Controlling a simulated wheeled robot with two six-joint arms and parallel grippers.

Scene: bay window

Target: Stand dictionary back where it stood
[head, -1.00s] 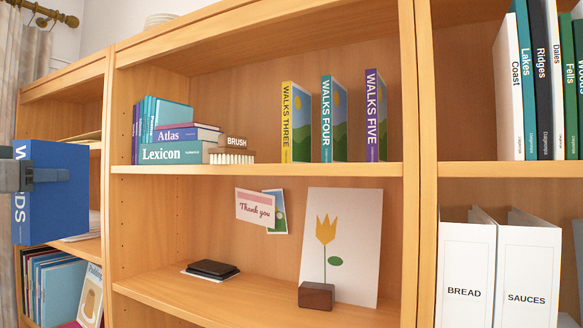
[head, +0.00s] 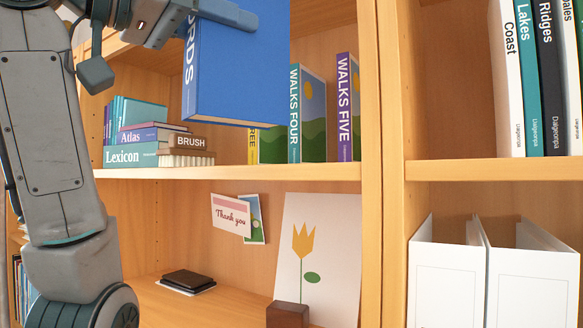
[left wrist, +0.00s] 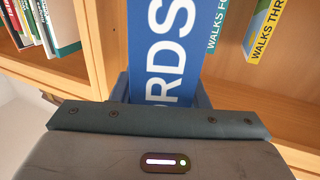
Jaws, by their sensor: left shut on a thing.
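The dictionary is a thick blue book (head: 235,75) with white letters ending in "ORDS" on its spine. My left gripper (head: 222,14) is shut on it near its top and holds it upright in front of the upper shelf. Its lower edge hangs above the shelf board (head: 300,172). It hides most of WALKS THREE (head: 252,146). In the left wrist view the book's spine (left wrist: 162,50) stands between the jaws, whose tips are mostly hidden. My right gripper is not in view.
On that shelf stand WALKS FOUR (head: 293,120) and WALKS FIVE (head: 344,110), with a gap between them. The brush (head: 190,142) and the Lexicon (head: 130,155) stack lie left. Below are a flower picture (head: 318,250) and a thank-you card (head: 231,214). An upright divider (head: 382,200) stands right.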

